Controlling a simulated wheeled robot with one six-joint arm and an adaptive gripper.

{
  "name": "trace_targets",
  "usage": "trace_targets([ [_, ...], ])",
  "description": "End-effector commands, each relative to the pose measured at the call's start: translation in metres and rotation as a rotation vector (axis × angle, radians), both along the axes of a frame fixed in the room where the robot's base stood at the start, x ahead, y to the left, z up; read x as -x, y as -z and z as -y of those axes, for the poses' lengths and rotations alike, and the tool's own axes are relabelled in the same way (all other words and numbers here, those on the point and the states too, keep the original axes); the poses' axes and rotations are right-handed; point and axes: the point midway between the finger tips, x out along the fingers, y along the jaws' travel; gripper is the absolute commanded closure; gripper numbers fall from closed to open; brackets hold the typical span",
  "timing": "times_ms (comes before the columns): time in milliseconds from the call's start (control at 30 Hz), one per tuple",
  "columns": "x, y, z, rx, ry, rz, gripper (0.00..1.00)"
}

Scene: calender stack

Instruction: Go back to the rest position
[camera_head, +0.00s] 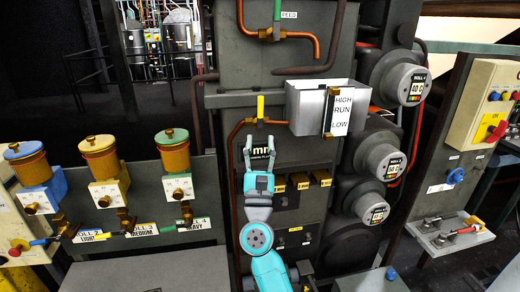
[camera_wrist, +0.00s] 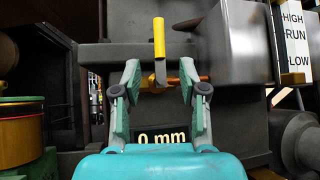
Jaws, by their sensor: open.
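My gripper (camera_head: 259,160) is raised in front of the dark machine panel in the head view, at the end of my teal arm. In the wrist view my gripper (camera_wrist: 158,75) has its two fingers apart, with nothing held between them. A yellow-handled lever (camera_head: 260,107) stands upright just above the fingertips in the head view. In the wrist view the lever (camera_wrist: 159,40) rises beyond the gap between the fingers. I cannot tell whether the fingers touch it.
A grey box (camera_head: 305,105) with a HIGH/RUN/LOW plate (camera_head: 341,112) juts out right of the lever. Several grey rollers (camera_head: 400,80) stand farther right. Left are oil cups (camera_head: 98,155) with valves. A control box (camera_head: 485,105) is at far right. Copper pipes run close by.

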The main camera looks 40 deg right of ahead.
Motion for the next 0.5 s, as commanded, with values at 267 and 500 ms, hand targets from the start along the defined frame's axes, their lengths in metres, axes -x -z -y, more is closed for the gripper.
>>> trace_targets([
  [267, 0.0052, 0.0063, -0.005, 0.0, 0.001, 0.001, 0.58],
  [500, 0.005, 0.0063, -0.0048, 0.0, 0.001, 0.001, 0.58],
])
